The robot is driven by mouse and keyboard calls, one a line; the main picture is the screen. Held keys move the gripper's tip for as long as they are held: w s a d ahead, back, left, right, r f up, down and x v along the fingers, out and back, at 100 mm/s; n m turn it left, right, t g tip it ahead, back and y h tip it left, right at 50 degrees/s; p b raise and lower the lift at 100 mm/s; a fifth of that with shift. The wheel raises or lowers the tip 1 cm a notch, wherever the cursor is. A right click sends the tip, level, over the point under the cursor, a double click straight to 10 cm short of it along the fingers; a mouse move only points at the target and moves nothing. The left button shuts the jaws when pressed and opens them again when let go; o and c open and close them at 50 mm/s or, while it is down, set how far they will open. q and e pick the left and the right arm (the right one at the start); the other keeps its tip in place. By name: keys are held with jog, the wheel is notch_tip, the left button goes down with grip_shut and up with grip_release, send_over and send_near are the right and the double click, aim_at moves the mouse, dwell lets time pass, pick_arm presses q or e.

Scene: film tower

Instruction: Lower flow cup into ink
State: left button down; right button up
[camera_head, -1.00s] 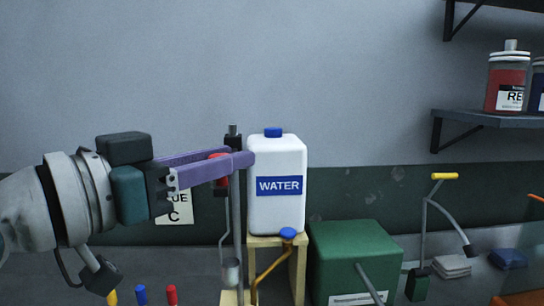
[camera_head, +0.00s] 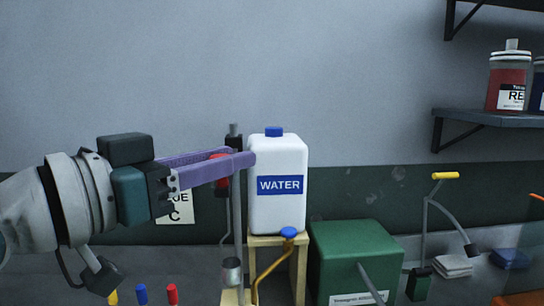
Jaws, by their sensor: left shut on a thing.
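My left gripper (camera_head: 240,156) reaches in from the left with long purple fingers. It is shut on the red and black upper part of a hanging tool, which the fingers partly cover. A thin wire runs down from there to a small grey metal cup (camera_head: 231,271), which looks like the flow cup. The cup hangs upright beside a grey metal post (camera_head: 238,225), near the bottom edge. I cannot tell whether the cup touches anything. No open ink surface shows under it. My right gripper is not in view.
A white water jug (camera_head: 278,209) stands on a wooden stand (camera_head: 299,262) just right of the fingers. A bent orange pipe with a blue knob (camera_head: 288,233) is close to the cup. A green box (camera_head: 352,254) stands further right. Red and blue markers (camera_head: 172,294) are at lower left.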

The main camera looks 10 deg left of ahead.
pick_arm(q)
notch_tip(320, 180, down, 20)
jog(key=b, duration=1.3)
jog(key=shift+f, duration=0.35)
jog(key=c, duration=0.9)
grip_release()
jog(key=o, duration=0.3)
jog(key=shift+r, duration=0.2)
jog(key=v, duration=1)
